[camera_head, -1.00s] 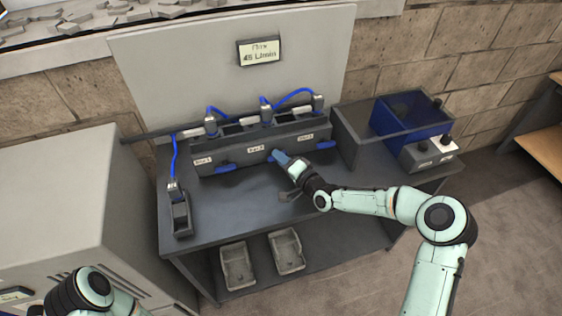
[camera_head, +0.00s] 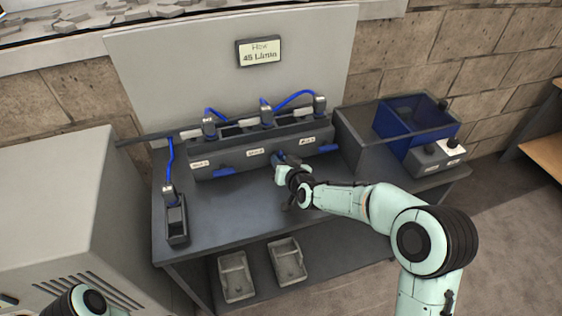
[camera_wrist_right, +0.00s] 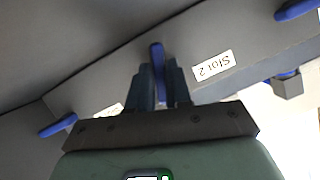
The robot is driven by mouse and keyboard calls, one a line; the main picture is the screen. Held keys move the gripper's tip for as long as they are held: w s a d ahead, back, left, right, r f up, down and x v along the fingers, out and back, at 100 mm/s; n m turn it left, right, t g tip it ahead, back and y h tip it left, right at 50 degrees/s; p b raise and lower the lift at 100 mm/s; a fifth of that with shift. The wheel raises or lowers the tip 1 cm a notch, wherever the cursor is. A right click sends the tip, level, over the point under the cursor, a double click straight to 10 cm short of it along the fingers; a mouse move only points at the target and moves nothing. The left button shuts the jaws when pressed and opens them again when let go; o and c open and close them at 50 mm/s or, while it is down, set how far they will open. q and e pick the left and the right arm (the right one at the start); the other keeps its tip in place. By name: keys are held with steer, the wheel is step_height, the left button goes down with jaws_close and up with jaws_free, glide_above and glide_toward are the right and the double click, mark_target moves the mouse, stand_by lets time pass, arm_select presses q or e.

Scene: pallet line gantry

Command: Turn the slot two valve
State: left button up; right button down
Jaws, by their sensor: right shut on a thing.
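The slot two valve is a blue lever (camera_wrist_right: 157,58) on the front of a dark grey manifold box (camera_head: 226,159). The "Slot 2" label (camera_wrist_right: 212,65) is beside it in the right wrist view. My right gripper (camera_wrist_right: 160,82) has its fingers closed on either side of this lever. The lever stands across the line of its neighbours, nearly straight up in the wrist view. In the head view my right gripper (camera_head: 279,163) covers most of it. My left gripper is outside the frames; only part of the left arm shows at lower left.
Blue levers of slot one (camera_head: 223,172) and slot three (camera_head: 327,148) flank the gripper. Blue hoses run to fittings above. A flow sign (camera_head: 259,52) reads about 45 L/min. A blue bin (camera_head: 404,118) stands right; grey trays (camera_head: 236,277) lie below.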

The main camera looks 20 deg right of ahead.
steer(key=shift+a+r+n+h+p, duration=0.2)
steer(key=shift+n+h+p, duration=0.4)
steer(key=shift+n+p, duration=0.45)
steer(key=shift+f+h+p, duration=0.15)
steer(key=shift+h+p, duration=0.15)
steer(key=shift+p, duration=0.25)
steer(key=shift+n, duration=0.25)
steer(key=c, duration=1.1)
jaws_free()
steer(key=shift+d, duration=0.1)
steer(key=v, duration=1.3)
steer(key=shift+s, duration=0.15)
